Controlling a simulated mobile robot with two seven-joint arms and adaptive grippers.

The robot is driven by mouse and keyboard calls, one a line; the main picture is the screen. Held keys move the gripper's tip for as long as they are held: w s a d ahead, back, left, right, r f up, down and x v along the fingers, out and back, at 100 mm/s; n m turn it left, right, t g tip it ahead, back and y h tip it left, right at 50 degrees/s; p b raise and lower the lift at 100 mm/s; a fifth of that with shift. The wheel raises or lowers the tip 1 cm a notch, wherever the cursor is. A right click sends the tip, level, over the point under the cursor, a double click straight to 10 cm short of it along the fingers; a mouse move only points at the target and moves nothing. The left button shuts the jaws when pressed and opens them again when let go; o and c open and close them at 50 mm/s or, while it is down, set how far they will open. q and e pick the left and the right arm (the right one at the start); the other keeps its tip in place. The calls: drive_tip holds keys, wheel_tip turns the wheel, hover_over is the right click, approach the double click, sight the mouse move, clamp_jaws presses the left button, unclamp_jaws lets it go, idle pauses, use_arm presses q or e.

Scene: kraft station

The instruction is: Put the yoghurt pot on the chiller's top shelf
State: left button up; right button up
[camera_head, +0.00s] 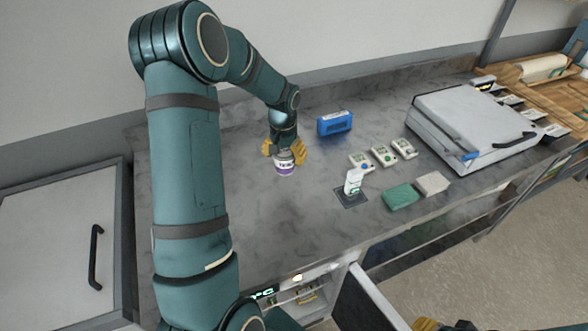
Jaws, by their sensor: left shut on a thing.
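The yoghurt pot (285,168) is small and white with a purple band, above or on the grey worktop, left of centre. My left gripper (284,151) reaches down from above with its yellow fingers shut around the pot's upper part. I cannot tell whether the pot's base touches the worktop. The chiller (308,290) is under the worktop at the bottom of the view, its door (362,302) standing open. A lit display and some shelf contents show inside, but most of the interior is hidden. Part of my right gripper (432,325) shows at the bottom edge, mostly cut off.
A blue box (335,123) stands behind the pot. Several small white devices (383,155), a white bottle (353,182) on a dark mat, a green sponge (401,196) and a beige one (433,183) lie to the right. A grey lidded appliance (470,125) is farther right. The worktop's front left is clear.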

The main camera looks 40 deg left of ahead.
sight(284, 172)
use_arm(q)
drive_tip(key=f, duration=0.5)
drive_tip(key=shift+s, duration=0.4)
drive_tip(key=shift+w+f, duration=0.15)
drive_tip(key=shift+f, duration=2)
drive_tip(key=shift+f, duration=0.1)
drive_tip(key=o, duration=1.2)
